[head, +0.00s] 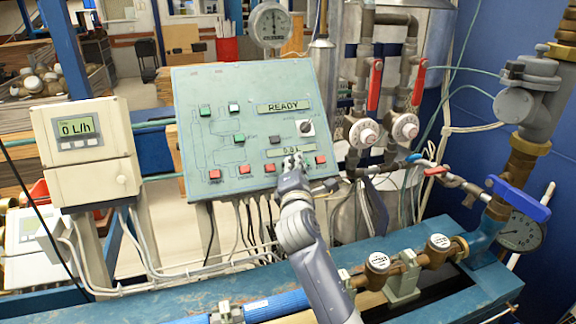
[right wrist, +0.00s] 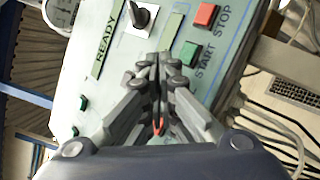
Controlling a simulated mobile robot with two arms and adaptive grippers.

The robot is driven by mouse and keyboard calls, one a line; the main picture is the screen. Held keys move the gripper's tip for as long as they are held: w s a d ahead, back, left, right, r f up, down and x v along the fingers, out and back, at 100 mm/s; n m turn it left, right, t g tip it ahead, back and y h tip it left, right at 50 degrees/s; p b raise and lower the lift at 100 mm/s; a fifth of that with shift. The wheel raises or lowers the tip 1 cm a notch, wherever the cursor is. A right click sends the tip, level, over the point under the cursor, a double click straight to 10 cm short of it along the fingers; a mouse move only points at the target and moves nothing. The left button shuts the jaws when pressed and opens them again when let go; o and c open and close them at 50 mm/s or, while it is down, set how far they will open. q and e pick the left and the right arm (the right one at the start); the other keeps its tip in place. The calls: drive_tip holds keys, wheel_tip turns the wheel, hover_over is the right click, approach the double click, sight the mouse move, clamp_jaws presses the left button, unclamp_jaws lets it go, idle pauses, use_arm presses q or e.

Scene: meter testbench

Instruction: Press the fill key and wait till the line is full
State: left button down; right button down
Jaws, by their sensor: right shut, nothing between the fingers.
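The blue-green control panel (head: 215,135) stands tilted at the centre of the head view. Its upper display (head: 284,106) reads READY, and the lower display (head: 284,152) appears to read 5.0 L. Green keys (head: 234,108) and red keys (head: 244,169) are spread over it; their labels are too small to tell which is the fill key. My right gripper (head: 294,163) is shut and empty at the panel's lower right; contact is unclear. In the right wrist view, its fingertips (right wrist: 159,62) are beside the green START key (right wrist: 190,53), below the black knob (right wrist: 138,15). My left gripper is not in view.
A flow meter (head: 79,128) at the left reads 0 L/h. Pipes with red-handled valves (head: 375,85) and round water meters (head: 363,134) stand right of the panel. A blue-handled valve (head: 519,198) is further right. The blue bench beam (head: 185,295) runs along the front.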

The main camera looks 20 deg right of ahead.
drive_tip(key=shift+w+f, duration=0.15)
drive_tip(key=shift+f, duration=0.05)
idle(0.5)
drive_tip(key=shift+s+r+p, duration=0.55)
drive_tip(key=shift+s+p, duration=0.05)
drive_tip(key=shift+p, duration=0.25)
drive_tip(key=s+r+p, duration=0.1)
drive_tip(key=s+p, duration=0.1)
drive_tip(key=s+r+p, duration=0.1)
drive_tip(key=r+p, duration=0.1)
drive_tip(key=p, duration=0.1)
drive_tip(key=shift+s+r, duration=0.2)
drive_tip(key=shift+s, duration=0.15)
